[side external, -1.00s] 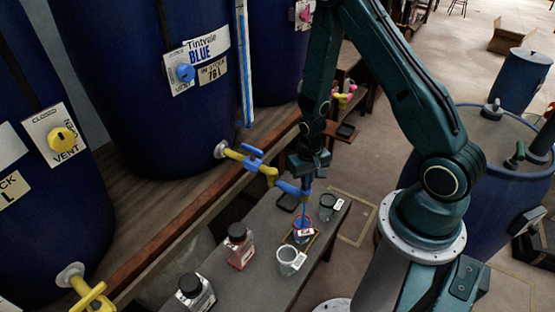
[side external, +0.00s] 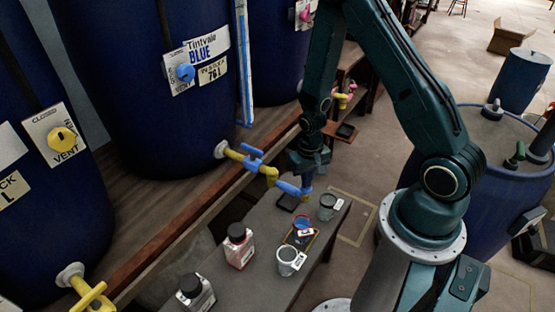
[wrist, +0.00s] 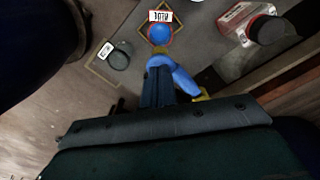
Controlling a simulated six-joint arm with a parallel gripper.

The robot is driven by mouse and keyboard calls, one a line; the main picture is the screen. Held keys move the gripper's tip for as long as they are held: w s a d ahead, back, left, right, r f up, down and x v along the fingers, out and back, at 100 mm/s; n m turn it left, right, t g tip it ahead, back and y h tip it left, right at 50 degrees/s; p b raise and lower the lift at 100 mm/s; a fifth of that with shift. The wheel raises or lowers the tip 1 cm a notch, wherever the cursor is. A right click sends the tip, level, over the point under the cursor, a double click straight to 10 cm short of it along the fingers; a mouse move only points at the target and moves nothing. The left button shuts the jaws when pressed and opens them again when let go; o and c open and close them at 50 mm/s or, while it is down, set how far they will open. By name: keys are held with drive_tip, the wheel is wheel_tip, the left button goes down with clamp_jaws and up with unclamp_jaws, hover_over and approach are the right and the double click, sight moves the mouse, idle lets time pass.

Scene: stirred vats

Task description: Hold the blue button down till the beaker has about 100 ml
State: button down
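The blue-handled tap (side external: 252,160) sticks out from the blue vat (side external: 140,100), and its blue end (side external: 288,188) reaches over the bench. My gripper (side external: 305,182) is at this blue end. Its dark fingers (wrist: 158,88) look shut together against or beside the blue part (wrist: 183,78); I cannot tell if they press a button. The beaker (side external: 297,241) with a white label stands below and holds blue liquid (side external: 303,223). It also shows in the wrist view, with the blue liquid (wrist: 159,35). No stream is visible now. The level marks are too small to read.
A grey cup (side external: 327,207) and a white cup (side external: 288,262) stand close to the beaker. Two dark-capped bottles (side external: 239,246) (side external: 192,292) stand toward the near end of the bench (side external: 262,285).

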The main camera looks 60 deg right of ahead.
wheel_tip(320, 180, up, 7)
idle(0.4)
idle(1.1)
drive_tip(key=s+a+r+n+t, duration=0.1)
drive_tip(key=a+r, duration=0.1)
drive_tip(key=r, duration=0.7)
drive_tip(key=s+a+r+n+t, duration=0.1)
drive_tip(key=a+r+n+t, duration=0.15)
drive_tip(key=r, duration=0.65)
drive_tip(key=s+a+r+n+t, duration=0.2)
drive_tip(key=s+a+r, duration=0.2)
drive_tip(key=s+r, duration=0.6)
drive_tip(key=shift+s+a+r, duration=0.25)
drive_tip(key=shift+s+r, duration=0.1)
drive_tip(key=shift+n, duration=0.25)
